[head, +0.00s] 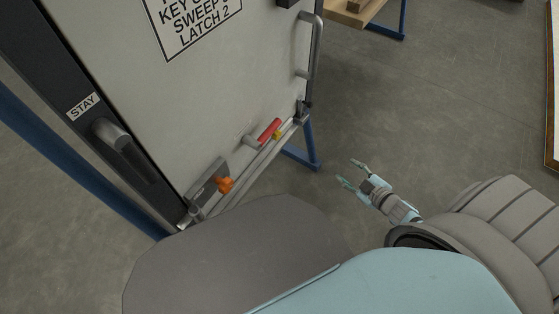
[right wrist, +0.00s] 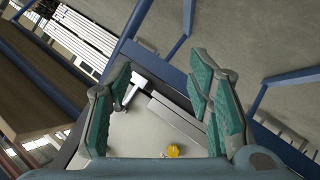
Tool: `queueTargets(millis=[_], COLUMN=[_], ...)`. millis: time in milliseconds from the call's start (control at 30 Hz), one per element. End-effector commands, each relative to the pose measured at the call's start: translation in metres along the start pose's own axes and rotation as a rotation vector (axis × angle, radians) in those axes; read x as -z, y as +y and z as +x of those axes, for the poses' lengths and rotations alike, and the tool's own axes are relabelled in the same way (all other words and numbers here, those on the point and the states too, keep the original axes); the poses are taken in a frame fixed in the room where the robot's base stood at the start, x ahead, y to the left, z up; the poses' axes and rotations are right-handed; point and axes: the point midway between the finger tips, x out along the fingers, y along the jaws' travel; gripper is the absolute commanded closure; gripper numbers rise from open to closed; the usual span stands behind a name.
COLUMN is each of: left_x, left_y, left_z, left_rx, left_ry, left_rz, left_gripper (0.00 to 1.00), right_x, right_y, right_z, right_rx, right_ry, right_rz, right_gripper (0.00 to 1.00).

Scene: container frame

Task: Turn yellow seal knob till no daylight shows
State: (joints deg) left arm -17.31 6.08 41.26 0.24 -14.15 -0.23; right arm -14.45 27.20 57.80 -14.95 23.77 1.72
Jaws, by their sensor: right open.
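The yellow seal knob (head: 278,134) is a small yellow piece low on the pale door panel (head: 215,90), beside a red grip (head: 268,130). A yellow knob also shows in the right wrist view (right wrist: 175,151), low in the picture between the fingers; its lower part is cut off by my gripper's body. My right gripper (head: 351,173) is open and empty, to the right of and below the knob in the head view, clearly apart from it. Its teal-padded fingers (right wrist: 163,72) are spread in the right wrist view. I cannot make out any daylight gap. My left gripper is not in view.
An orange knob (head: 225,184) sits on a latch at the lower left of the door. A grey lever (head: 112,135) is on the dark frame under a STAY label. A tall pull handle (head: 316,48) stands at the door's right edge. Open floor (head: 400,110) lies to the right.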

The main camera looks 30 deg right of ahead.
Motion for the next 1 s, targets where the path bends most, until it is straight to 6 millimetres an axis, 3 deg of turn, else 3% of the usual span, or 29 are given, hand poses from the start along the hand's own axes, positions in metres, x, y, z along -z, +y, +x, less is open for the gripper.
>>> queueTargets(millis=[33, 100, 200, 367, 800, 1000], left_x=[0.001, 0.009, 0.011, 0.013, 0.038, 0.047], left_y=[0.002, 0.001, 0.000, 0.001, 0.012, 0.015], left_z=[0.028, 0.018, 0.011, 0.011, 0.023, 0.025], left_rx=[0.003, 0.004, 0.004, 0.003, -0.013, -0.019], left_ry=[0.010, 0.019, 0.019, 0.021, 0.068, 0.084], left_rz=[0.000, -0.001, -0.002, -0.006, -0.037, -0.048], left_gripper=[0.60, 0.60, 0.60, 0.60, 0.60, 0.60], right_x=[0.034, 0.101, 0.144, 0.158, 0.220, 0.234], right_y=[0.001, 0.004, -0.005, -0.010, -0.026, -0.030], right_z=[0.014, -0.002, -0.022, -0.019, 0.066, 0.084], right_rx=[0.013, 0.055, 0.098, 0.109, 0.104, 0.107], right_ry=[0.203, 0.441, 0.617, 0.661, 0.657, 0.654], right_rz=[-0.083, -0.154, -0.177, -0.169, -0.166, -0.166], right_gripper=[0.53, 0.53, 0.53, 0.53, 0.53, 0.53])
